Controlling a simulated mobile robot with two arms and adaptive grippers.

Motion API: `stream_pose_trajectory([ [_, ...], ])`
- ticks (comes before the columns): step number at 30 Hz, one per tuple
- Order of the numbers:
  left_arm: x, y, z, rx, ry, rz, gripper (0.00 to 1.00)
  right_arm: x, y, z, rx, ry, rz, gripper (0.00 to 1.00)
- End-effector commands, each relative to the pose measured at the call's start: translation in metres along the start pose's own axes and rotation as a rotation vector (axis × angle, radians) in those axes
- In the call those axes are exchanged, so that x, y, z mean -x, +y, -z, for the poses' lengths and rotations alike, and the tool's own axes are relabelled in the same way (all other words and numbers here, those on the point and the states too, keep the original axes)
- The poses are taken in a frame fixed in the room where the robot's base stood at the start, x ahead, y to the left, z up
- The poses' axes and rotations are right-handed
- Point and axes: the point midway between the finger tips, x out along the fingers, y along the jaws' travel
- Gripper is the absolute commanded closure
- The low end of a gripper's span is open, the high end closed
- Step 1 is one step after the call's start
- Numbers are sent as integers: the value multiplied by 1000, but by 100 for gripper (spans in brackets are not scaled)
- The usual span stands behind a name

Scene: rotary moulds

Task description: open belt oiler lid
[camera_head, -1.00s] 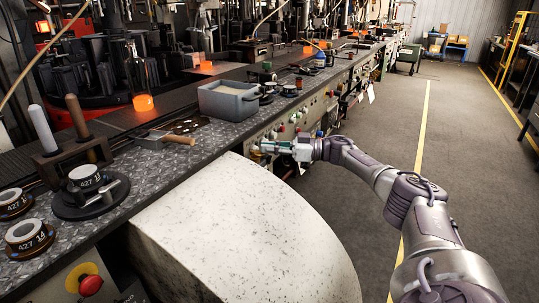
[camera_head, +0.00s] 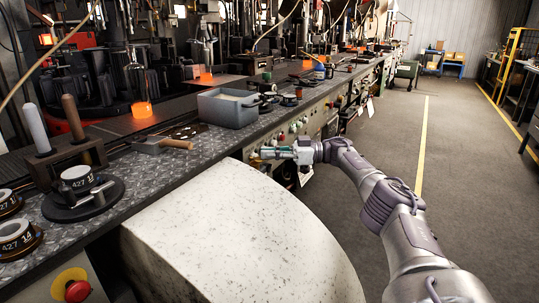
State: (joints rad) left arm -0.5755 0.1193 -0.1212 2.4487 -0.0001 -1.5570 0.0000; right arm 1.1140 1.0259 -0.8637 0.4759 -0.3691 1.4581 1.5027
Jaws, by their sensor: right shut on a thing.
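My right gripper (camera_head: 271,153) reaches in from the right, low against the front panel (camera_head: 304,131) of the long bench, just beyond the white speckled rounded cover. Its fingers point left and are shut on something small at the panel. The fingers and the cover's edge hide most of what is held, so I cannot make out its shape or how far any belt oiler lid stands open. No lid shows clearly as a separate thing. My left gripper is not in view.
The big speckled cover (camera_head: 235,235) bulges out in front of the bench. On the bench stand a grey bin (camera_head: 228,107), a wooden-handled tool (camera_head: 163,144) and ring-shaped mould parts (camera_head: 77,179). A red button (camera_head: 77,291) is at lower left. The floor aisle (camera_head: 465,190) is clear.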

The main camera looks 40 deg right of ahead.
Motion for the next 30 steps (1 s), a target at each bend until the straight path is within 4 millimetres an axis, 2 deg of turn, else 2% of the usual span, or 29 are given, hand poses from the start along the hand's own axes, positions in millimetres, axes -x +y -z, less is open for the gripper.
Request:
stream_pose_trajectory([
  [5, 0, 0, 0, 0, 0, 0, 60, 1, 0, 0, 0, -1, -1, 100],
  [6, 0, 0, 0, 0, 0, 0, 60, 1, 0, 0, 0, -1, -1, 87],
  [10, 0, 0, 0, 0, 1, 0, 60, 1, 0, 0, 0, -1, -1, 67],
  [20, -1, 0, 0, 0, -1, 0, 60, 0, 0, 2, 1, -1, -1, 67],
  [23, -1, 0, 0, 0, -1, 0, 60, 1, 0, 13, 3, 0, -1, 67],
  [30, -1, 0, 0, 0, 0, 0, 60, 1, 0, 60, 5, 2, -1, 67],
])
